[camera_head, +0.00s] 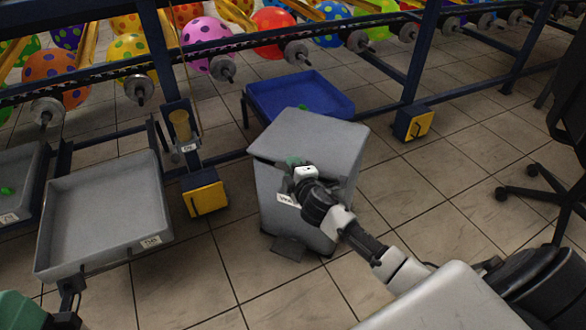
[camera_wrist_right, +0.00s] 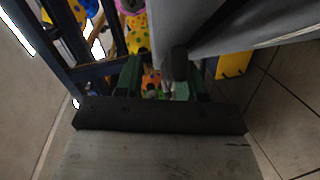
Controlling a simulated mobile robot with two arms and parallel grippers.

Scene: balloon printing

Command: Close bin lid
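A grey bin (camera_head: 285,205) with a white label stands on the tiled floor in the centre of the head view. Its grey lid (camera_head: 310,130) lies over the top, and no opening shows from this angle. A pedal sticks out at its foot. My right gripper (camera_head: 296,167) is at the front side of the bin, just below the lid's front edge; contact is unclear. In the right wrist view its green fingers (camera_wrist_right: 160,85) stand apart, with a grey panel of the bin close beside them. A green piece at the head view's lower left corner may be my left gripper; its fingers are unclear.
A blue tray (camera_head: 300,95) sits right behind the bin. A grey tray (camera_head: 105,215) is at left, with a yellow box (camera_head: 204,197) between. A rack with spotted balloons runs along the back. An office chair (camera_head: 545,190) stands at right. Floor tiles in front are clear.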

